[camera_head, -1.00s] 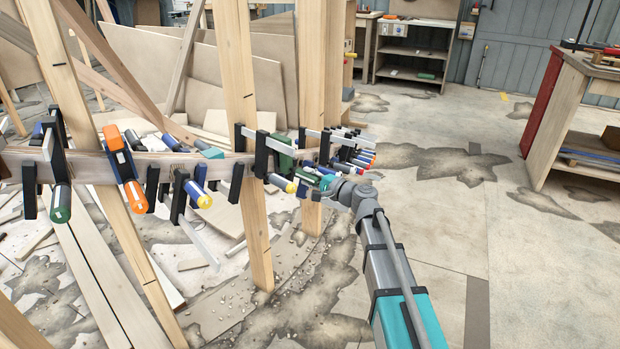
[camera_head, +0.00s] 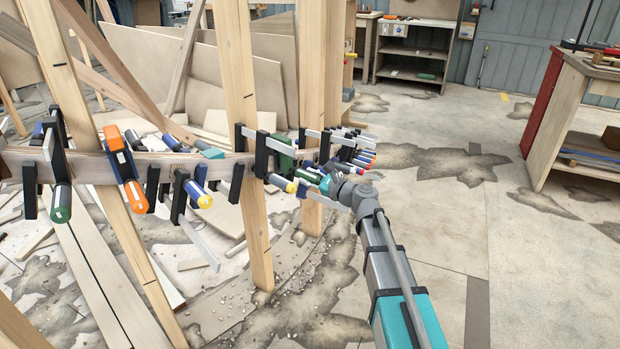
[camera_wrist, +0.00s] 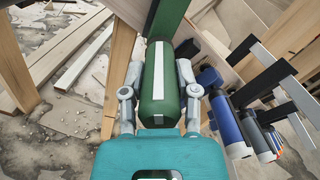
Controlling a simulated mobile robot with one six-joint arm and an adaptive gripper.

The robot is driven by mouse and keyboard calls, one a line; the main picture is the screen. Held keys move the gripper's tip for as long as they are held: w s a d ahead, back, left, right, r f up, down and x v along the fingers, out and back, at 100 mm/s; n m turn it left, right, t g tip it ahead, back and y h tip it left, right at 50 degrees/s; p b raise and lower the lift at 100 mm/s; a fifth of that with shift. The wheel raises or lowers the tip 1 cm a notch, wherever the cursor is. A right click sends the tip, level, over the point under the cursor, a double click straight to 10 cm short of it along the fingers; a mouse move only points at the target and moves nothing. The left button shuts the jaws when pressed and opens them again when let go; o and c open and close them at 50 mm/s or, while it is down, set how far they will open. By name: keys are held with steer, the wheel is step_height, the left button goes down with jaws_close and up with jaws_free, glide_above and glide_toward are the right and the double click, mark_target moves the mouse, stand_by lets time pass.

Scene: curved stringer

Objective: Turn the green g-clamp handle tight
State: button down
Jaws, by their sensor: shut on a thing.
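The green g-clamp handle (camera_wrist: 158,85) fills the middle of the wrist view, a green cylinder with a pale stripe along it. My gripper (camera_wrist: 159,72) is shut on it, with one finger on each side. In the head view my gripper (camera_head: 332,186) is at the right part of the curved stringer, and the handle is largely hidden there by my gripper and other clamps. The green clamp frame (camera_wrist: 168,18) rises behind the handle in the wrist view.
Blue-handled clamps (camera_wrist: 228,127) stand close to the right of my gripper. The curved stringer (camera_head: 90,168) carries several other clamps and is held by wooden posts (camera_head: 240,70). The floor (camera_head: 430,215) to the right is open. A workbench (camera_head: 565,120) stands at the far right.

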steer(key=m, duration=0.4)
steer(key=shift+m, duration=0.4)
steer(key=shift+c, duration=1.8)
jaws_free()
steer(key=shift+d, duration=0.1)
steer(key=v, duration=1.2)
steer(key=shift+v, duration=1.3)
